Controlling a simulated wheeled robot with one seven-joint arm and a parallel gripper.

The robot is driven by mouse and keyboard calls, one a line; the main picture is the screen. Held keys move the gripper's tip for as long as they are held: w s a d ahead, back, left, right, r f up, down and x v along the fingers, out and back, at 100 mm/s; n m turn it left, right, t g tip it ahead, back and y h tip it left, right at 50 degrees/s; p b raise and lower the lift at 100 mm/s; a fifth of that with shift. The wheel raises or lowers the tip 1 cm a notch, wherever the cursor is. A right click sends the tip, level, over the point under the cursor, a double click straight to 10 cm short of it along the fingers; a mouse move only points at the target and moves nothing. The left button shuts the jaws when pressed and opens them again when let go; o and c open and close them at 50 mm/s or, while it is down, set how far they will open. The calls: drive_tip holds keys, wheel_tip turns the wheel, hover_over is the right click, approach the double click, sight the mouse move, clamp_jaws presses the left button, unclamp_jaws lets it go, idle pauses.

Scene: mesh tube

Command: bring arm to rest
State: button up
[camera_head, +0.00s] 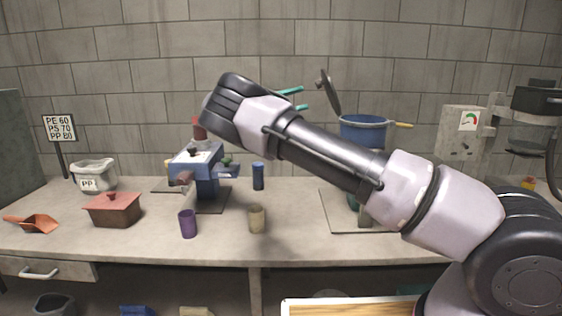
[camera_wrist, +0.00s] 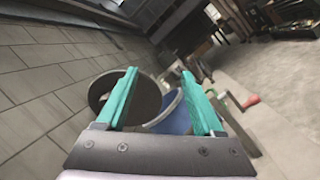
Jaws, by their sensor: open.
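My arm reaches from the lower right across the head view, raised above the bench. My gripper (camera_head: 300,98) points away toward the back wall, its teal fingers partly hidden behind the wrist. In the wrist view my gripper (camera_wrist: 160,100) has its two teal fingers spread apart with nothing between them. Beyond the fingers are a dark round lid (camera_wrist: 98,92) and a blue pot (camera_wrist: 176,116). In the head view the blue pot (camera_head: 362,130) stands right of my gripper, with the tilted lid (camera_head: 327,90) above its left side.
The bench (camera_head: 120,240) holds a blue machine (camera_head: 207,178), a purple cup (camera_head: 188,224), a beige cup (camera_head: 257,219), a dark blue cup (camera_head: 258,176), a red-lidded box (camera_head: 113,210), an orange scoop (camera_head: 36,223) and a white PP bin (camera_head: 94,174). A gauge post (camera_head: 462,140) stands right. The bench's front middle is clear.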

drive_tip(key=s+d+m+g+y, duration=0.15)
drive_tip(key=d+y, duration=0.25)
drive_tip(key=d, duration=0.5)
drive_tip(key=s+d+f+y, duration=0.1)
drive_tip(key=s+d+y, duration=0.25)
drive_tip(key=d, duration=0.55)
drive_tip(key=s+d+m+g+y, duration=0.15)
drive_tip(key=d+y, duration=0.25)
drive_tip(key=d, duration=0.5)
drive_tip(key=s+a+r+m+t+y, duration=0.1)
drive_tip(key=s+a+m+t+y, duration=0.1)
drive_tip(key=s, duration=0.6)
drive_tip(key=s+a+r+m+t+y, duration=0.2)
drive_tip(key=s+m+t+y, duration=0.2)
drive_tip(key=s, duration=0.5)
drive_tip(key=s+a+r+m+t+y, duration=0.1)
drive_tip(key=s+a+m+t+y, duration=0.1)
drive_tip(key=s+t+y, duration=0.3)
drive_tip(key=s+a, duration=0.1)
drive_tip(key=s, duration=0.3)
drive_tip(key=shift+r+m+y, duration=0.35)
drive_tip(key=shift+m, duration=0.05)
drive_tip(key=shift+s+a, duration=0.1)
